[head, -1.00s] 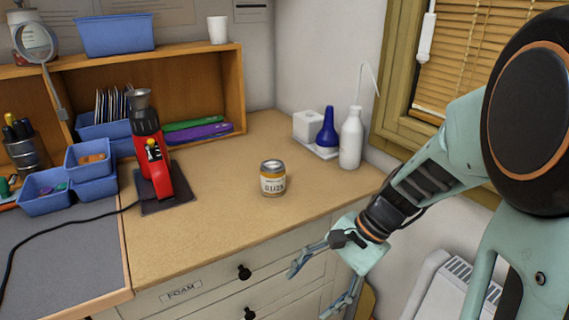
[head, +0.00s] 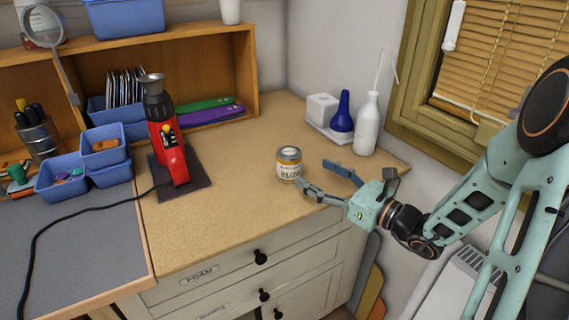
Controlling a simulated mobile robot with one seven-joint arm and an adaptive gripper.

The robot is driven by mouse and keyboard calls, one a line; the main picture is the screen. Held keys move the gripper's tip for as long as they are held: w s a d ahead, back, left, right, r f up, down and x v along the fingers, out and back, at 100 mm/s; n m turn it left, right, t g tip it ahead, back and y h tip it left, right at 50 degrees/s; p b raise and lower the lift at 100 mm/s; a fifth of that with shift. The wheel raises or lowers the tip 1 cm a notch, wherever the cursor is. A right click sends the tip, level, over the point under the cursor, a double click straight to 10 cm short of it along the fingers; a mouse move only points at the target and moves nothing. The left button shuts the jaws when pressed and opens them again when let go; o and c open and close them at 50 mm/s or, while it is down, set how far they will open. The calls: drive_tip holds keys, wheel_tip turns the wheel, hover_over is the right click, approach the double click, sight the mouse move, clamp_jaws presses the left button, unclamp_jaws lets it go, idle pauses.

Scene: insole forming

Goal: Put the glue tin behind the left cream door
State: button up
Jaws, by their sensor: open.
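The glue tin (head: 289,164) is a small jar with a yellow and white label and a grey lid. It stands upright on the tan worktop (head: 235,225), near the middle. My gripper (head: 318,175) is open just to the right of the tin, above the worktop, its fingers pointing left. The nearer fingertip is close to the tin's lower right side; I cannot tell whether it touches. No tin is between the fingers. The left cream door is not in view; only cream drawer fronts (head: 225,272) with black knobs show below the worktop.
A red heat tool (head: 168,140) stands on a dark mat left of the tin, its cable trailing left. A white bottle (head: 367,125) and a blue bottle (head: 342,112) stand behind my gripper at the wall. Blue bins (head: 62,178) are at left. The front worktop is clear.

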sight(299, 165)
drive_tip(key=x, duration=0.9)
drive_tip(key=shift+w+a+r+b, duration=0.1)
drive_tip(key=shift+a+r+b, duration=0.2)
drive_tip(key=c, duration=1.6)
drive_tip(key=shift+r, duration=0.1)
